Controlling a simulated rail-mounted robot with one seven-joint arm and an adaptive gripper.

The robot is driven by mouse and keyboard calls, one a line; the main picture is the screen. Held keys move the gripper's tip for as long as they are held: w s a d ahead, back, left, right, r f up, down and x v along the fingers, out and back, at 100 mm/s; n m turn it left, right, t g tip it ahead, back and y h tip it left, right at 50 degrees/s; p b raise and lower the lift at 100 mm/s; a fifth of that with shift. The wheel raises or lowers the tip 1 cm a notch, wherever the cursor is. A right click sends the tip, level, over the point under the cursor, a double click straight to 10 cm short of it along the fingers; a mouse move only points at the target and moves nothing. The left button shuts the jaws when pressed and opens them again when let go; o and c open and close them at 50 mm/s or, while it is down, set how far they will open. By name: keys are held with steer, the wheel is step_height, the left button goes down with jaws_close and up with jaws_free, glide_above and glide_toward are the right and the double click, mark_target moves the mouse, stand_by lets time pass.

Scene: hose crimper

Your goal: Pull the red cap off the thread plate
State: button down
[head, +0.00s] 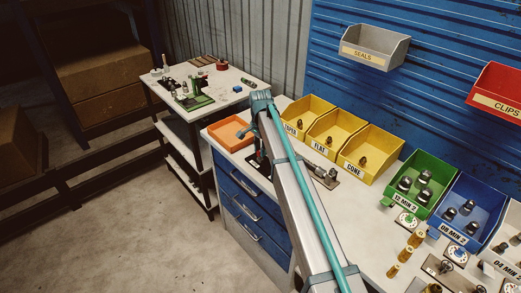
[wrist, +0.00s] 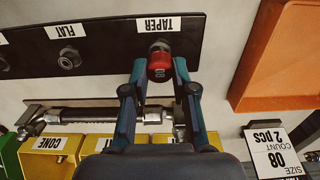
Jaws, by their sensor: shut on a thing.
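The red cap (wrist: 160,66) is between the two fingertips of my gripper (wrist: 160,73) in the wrist view, just below the TAPER label. My gripper is shut on it. The black thread plate (wrist: 105,42) runs across the top of the wrist view, with a bare threaded fitting (wrist: 69,60) by its FLAT label. The cap lies over the plate's lower edge in the picture; whether it is still seated on its thread I cannot tell. In the head view my arm hides the cap and most of the plate.
An orange tray (head: 230,133) lies left of my arm; it also shows in the wrist view (wrist: 272,55). A hose with metal ends (wrist: 95,116) lies near the plate. Yellow bins (head: 375,146) stand behind, with green (head: 428,168) and blue (head: 474,192) bins further right.

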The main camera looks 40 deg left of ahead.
steer(key=shift+r+p, duration=1.45)
steer(key=shift+r, duration=2.1)
steer(key=shift+d, duration=0.1)
